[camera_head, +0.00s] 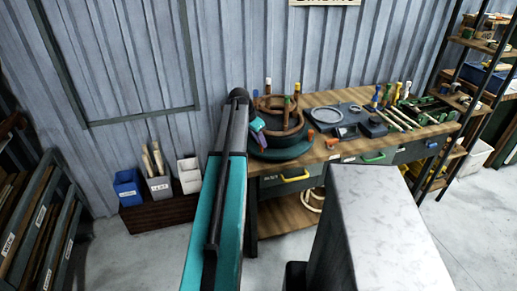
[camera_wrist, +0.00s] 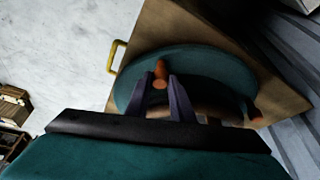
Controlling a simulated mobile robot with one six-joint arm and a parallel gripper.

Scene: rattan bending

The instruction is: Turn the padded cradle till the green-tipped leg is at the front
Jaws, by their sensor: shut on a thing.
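The padded cradle (camera_head: 282,153) is a round dark teal disc on the workbench, carrying a brown rattan ring with upright legs. The green-tipped leg (camera_head: 287,101) stands by the ring; two paler-tipped legs stand behind it. Whether it is exactly at the front I cannot tell. My gripper (camera_head: 258,125) is at the cradle's left side. In the wrist view, my gripper (camera_wrist: 172,84) is shut on an orange peg (camera_wrist: 160,72) above the teal disc (camera_wrist: 205,62). Another orange peg (camera_head: 310,133) shows at the cradle's right. My arm hides part of the left side.
A grey plate with a ring (camera_head: 346,131), tools and sticks lie on the bench to the right. Drawers with a yellow handle (camera_head: 293,178) and a green handle face front. Blue and white bins (camera_head: 128,188) stand at left; shelves (camera_head: 480,70) stand at right.

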